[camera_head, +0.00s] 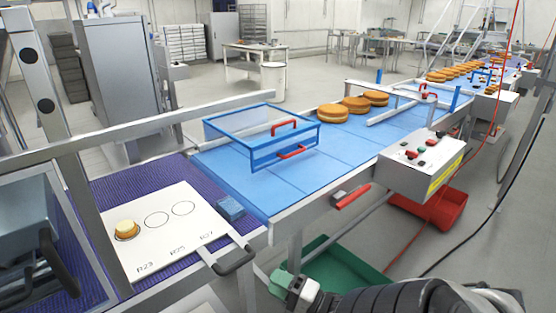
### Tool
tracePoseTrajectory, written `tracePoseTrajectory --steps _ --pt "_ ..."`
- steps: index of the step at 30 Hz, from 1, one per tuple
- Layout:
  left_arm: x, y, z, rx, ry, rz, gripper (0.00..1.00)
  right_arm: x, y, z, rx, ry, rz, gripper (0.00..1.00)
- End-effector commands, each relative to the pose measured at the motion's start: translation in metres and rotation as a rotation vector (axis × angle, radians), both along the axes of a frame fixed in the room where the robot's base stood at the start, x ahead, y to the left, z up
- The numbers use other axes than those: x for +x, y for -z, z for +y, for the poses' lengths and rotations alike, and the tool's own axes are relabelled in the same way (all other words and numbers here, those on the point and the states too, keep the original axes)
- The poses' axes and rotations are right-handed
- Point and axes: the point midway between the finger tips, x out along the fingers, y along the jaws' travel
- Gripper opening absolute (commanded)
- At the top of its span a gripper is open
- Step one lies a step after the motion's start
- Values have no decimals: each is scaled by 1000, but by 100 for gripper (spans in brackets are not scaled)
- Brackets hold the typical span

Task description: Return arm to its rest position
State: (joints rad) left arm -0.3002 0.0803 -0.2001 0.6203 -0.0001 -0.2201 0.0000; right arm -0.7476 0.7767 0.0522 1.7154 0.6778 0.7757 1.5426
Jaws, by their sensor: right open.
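My right arm comes in at the bottom right as a dark ribbed link. It ends in a white and pale green right gripper (283,284) low beside the front of the conveyor, over the green bin (335,262). The gripper is open, and I see nothing between its fingers. It is small in the view and its fingertips are hard to make out. My left gripper is not in view.
A white board (160,250) with marked circles holds one small round (126,229). A blue conveyor (345,140) carries filled rounds (355,104) and a blue guard frame (262,135). A control box (425,165) juts out at right, above a red bin (430,208).

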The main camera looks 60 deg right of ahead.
Motion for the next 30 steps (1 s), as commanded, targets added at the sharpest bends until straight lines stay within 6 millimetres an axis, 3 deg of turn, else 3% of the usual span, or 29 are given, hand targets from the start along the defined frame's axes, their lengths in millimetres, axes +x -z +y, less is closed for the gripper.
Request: tracePoseTrajectory --steps 13,17,20,24,26,30 --pt "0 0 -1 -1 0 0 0 0 0 0 0 0 1 44" --pt "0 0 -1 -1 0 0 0 -3 18 -3 -55 26 41 44" --pt "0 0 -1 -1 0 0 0 -10 61 -10 -198 78 145 44" --pt "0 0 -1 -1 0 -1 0 -38 158 -10 -500 115 402 44" --pt "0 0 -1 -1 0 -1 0 -54 201 -2 -633 93 522 44" --pt "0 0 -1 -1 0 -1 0 -100 293 31 -920 -58 786 44"
